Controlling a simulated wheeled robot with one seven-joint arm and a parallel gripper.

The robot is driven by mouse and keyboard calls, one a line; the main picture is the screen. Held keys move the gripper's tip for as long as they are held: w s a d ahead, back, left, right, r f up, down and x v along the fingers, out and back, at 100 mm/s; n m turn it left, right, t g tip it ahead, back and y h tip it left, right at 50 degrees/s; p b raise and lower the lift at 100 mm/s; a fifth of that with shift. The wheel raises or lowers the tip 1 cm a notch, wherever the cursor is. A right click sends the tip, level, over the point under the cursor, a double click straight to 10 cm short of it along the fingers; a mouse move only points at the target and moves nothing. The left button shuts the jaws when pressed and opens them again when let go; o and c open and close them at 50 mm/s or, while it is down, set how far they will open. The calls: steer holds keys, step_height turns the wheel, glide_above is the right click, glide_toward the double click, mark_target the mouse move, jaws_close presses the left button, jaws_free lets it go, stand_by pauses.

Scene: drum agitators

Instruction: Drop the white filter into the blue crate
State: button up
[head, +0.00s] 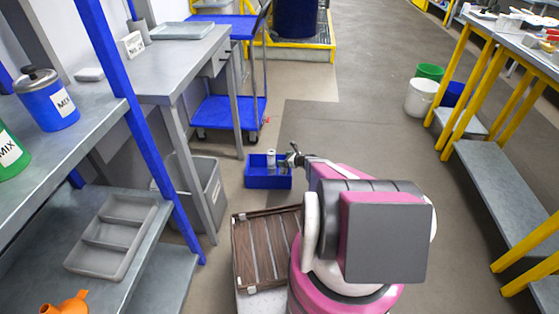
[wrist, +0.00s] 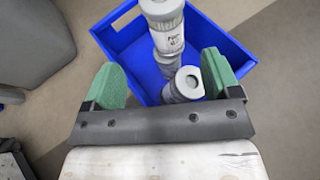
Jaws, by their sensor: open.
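The blue crate (head: 268,181) stands on the floor, left of my gripper (head: 291,156) in the head view. In the wrist view the crate (wrist: 235,50) lies beyond my gripper (wrist: 160,68), whose green fingers are spread wide. A white and grey labelled filter (wrist: 168,38) shows within the crate's outline. A second pale cylinder with a dark round end (wrist: 187,82) shows between the fingers, overlapping the first. I cannot tell whether it touches the crate floor. A small white upright shape (head: 271,157) shows at the crate in the head view.
A grey bin (head: 208,190) stands left of the crate, beside the grey workbench (head: 170,75). A blue trolley (head: 228,110) stands behind it. White (head: 420,98) and green (head: 430,72) buckets stand by the yellow-legged table at right. The floor between is clear.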

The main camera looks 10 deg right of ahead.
steer(key=v, duration=0.7)
steer(key=s+a+r+n+g+h, duration=0.1)
steer(key=s+a+r+n+g, duration=0.3)
steer(key=s+a+r+n, duration=0.35)
steer(key=s+a+r+n+g+h, duration=0.1)
steer(key=s+a+r+n+g, duration=0.3)
steer(key=s+r+n, duration=0.55)
steer(key=s+r+n+g+h, duration=0.1)
steer(key=s+r+n+h, duration=0.6)
steer(key=s+r+n, duration=0.3)
step_height(320, 180, up, 5)
steer(key=shift+s+a+f+g, duration=0.1)
steer(key=shift+s+a+g, duration=0.2)
steer(key=shift+s, duration=0.45)
